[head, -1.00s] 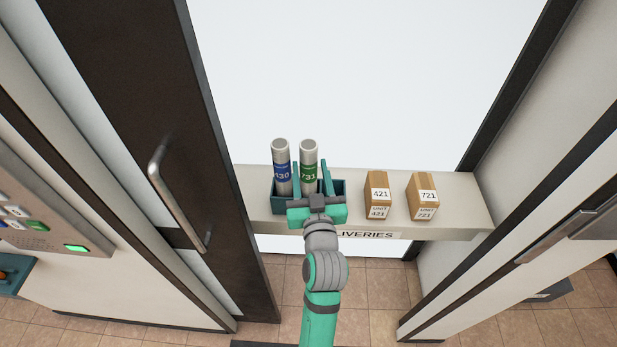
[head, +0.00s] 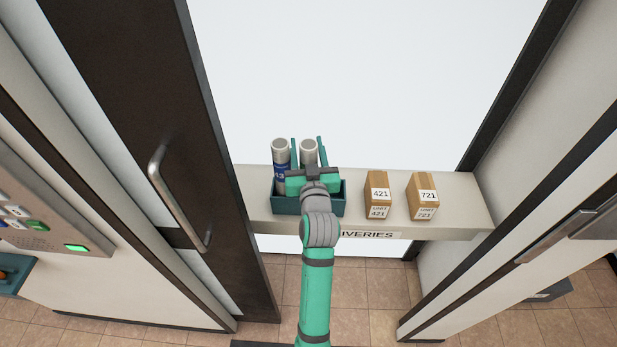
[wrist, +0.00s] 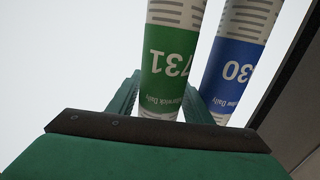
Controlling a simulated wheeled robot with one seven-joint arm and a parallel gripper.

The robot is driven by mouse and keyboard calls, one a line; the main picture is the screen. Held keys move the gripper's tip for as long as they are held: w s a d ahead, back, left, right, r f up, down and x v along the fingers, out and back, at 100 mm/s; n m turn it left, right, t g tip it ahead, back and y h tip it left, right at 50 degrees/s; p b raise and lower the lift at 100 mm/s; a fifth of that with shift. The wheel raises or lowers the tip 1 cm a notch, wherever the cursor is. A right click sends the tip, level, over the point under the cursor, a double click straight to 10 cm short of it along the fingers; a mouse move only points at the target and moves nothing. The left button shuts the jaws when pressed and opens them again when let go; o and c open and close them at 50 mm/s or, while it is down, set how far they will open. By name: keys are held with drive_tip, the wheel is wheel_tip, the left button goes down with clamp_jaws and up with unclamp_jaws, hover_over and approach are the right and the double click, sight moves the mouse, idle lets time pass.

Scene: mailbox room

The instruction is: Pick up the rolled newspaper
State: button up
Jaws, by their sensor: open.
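Two rolled newspapers stand upright in a teal holder (head: 290,205) on the shelf. The right one (head: 308,147) has a green band reading 731, clear in the wrist view (wrist: 168,70). The left one (head: 281,155) has a blue band, partly reading 30 in the wrist view (wrist: 236,65). My gripper (head: 308,150) is open, its two fingers on either side of the green-banded roll. In the wrist view the fingers (wrist: 160,100) reach up at both sides of that roll's lower part. Contact cannot be told. My wrist hides the roll's lower part in the head view.
Two brown boxes, marked 421 (head: 378,190) and 721 (head: 423,195), stand to the right on the shelf (head: 460,205), labelled as deliveries. A dark door with a metal handle (head: 180,200) stands at left. A keypad panel (head: 40,215) is further left.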

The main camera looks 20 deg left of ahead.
drive_tip(key=shift+c, duration=0.4)
clamp_jaws()
